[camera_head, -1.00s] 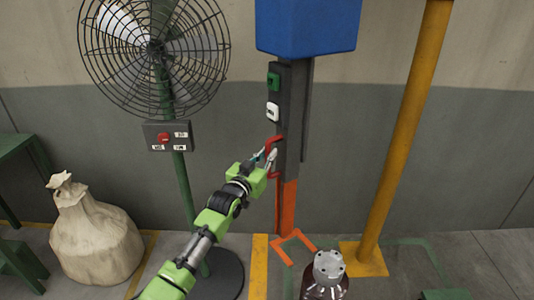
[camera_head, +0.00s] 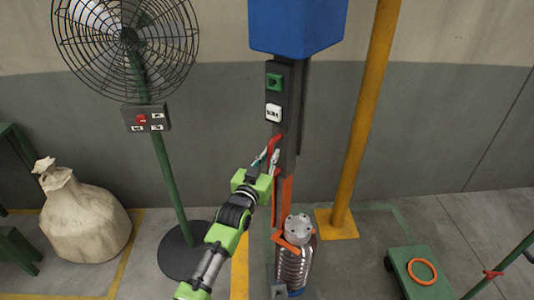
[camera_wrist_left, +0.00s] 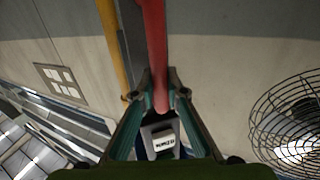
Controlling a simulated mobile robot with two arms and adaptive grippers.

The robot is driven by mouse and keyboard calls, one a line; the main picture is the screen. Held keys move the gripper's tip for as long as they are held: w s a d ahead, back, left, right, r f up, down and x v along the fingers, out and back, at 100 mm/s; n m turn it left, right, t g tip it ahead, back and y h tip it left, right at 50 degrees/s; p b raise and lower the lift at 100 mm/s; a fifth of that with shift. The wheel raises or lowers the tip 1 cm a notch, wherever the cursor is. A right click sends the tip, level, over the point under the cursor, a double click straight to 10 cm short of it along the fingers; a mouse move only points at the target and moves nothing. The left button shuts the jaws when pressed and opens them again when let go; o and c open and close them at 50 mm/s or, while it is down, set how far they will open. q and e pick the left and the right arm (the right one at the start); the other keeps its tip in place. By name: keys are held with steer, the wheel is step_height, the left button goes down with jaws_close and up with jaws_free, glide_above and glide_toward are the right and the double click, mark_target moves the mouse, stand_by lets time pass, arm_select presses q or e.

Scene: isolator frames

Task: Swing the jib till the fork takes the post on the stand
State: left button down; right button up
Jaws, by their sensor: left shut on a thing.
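The jib has a dark upright (camera_head: 285,110) under a blue housing (camera_head: 297,25), with an orange lower part. Its orange fork (camera_head: 281,241) is at the neck of the post, a ribbed metal cylinder (camera_head: 291,266) with a grey knobbed top (camera_head: 299,226). The fork shows on the post's near left side; I cannot tell whether it is fully around it. The stand below is mostly cut off by the frame. My left gripper (camera_head: 268,160) is shut on the jib's red handle (camera_head: 275,145), which also shows between its fingers in the left wrist view (camera_wrist_left: 153,40).
A caged fan (camera_head: 127,35) on a green pole with a switch box (camera_head: 146,118) stands left. A tied sack (camera_head: 85,222) sits farther left. A yellow column (camera_head: 365,110) rises right of the jib. A green cart (camera_head: 437,285) with an orange ring (camera_head: 422,271) is at lower right.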

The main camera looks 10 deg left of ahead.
arm_select(q)
steer(key=c, duration=2)
jaws_free()
steer(key=shift+w+d+r, duration=0.1)
steer(key=shift+d+r, duration=0.05)
steer(key=shift+r, duration=0.1)
steer(key=shift+w+d+f, duration=0.1)
steer(key=shift+d+f, duration=0.05)
steer(key=shift+s+a+f, duration=0.15)
steer(key=shift+s+a, duration=0.15)
steer(key=shift+s, duration=0.3)
steer(key=v, duration=1)
steer(key=shift+s, duration=0.4)
